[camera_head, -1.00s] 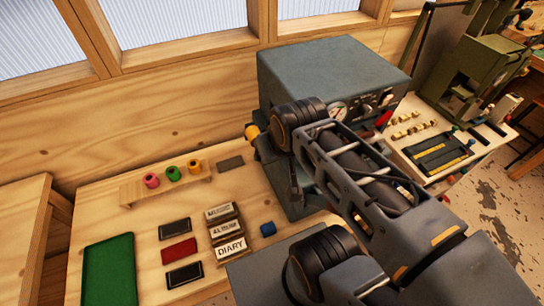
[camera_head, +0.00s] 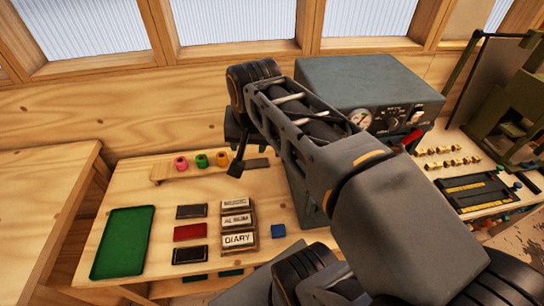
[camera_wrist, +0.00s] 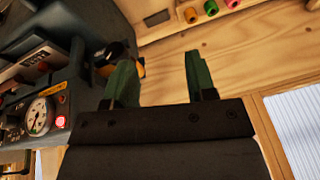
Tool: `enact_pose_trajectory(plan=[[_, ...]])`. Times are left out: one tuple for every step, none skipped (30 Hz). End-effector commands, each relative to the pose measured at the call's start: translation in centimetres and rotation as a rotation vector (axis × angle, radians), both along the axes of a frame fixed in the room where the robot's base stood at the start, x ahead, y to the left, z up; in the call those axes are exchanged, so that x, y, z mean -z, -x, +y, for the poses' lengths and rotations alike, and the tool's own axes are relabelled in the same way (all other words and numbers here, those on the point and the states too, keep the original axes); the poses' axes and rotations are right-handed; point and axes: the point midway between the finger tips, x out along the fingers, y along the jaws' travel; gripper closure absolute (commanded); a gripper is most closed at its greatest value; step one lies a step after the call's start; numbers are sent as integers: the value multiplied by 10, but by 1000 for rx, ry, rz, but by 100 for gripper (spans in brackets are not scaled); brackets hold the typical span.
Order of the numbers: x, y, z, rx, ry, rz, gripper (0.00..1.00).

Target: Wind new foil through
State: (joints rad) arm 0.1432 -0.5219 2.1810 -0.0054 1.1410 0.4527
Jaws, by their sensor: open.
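Pink (camera_head: 181,163), green (camera_head: 202,161) and orange (camera_head: 222,159) foil rolls stand in a row on a low wooden rack (camera_head: 164,176) at the back of the bench.
A green tray (camera_head: 122,243), black and red pads (camera_head: 190,232) and lettered blocks marked ALBUM and DIARY (camera_head: 238,240) lie on the bench front. A table with brass pieces (camera_head: 455,160) stands right of the machine.

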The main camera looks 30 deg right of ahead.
Motion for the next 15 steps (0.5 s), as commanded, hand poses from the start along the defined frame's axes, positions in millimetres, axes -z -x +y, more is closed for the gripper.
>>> enact_pose_trajectory(plan=[[9, -11, -17, 165, -44, 35, 49], [7, -16, -26, 266, -71, 54, 49], [4, -21, -38, 396, -104, 79, 49], [2, -25, -47, 492, -127, 96, 49], [1, -28, -56, 586, -149, 112, 49], [-1, -32, -67, 704, -174, 132, 49], [-2, -35, -75, 788, -191, 147, 49], [-3, -37, -82, 869, -206, 160, 49], [-4, -39, -92, 966, -224, 175, 49], [-4, -41, -98, 1034, -235, 186, 49], [-5, -41, -104, 1097, -245, 195, 49], [-6, -42, -110, 1169, -255, 207, 49], [-6, -43, -115, 1219, -262, 214, 49], [-7, -43, -119, 1261, -268, 219, 49], [-7, -44, -123, 1308, -274, 225, 49]])
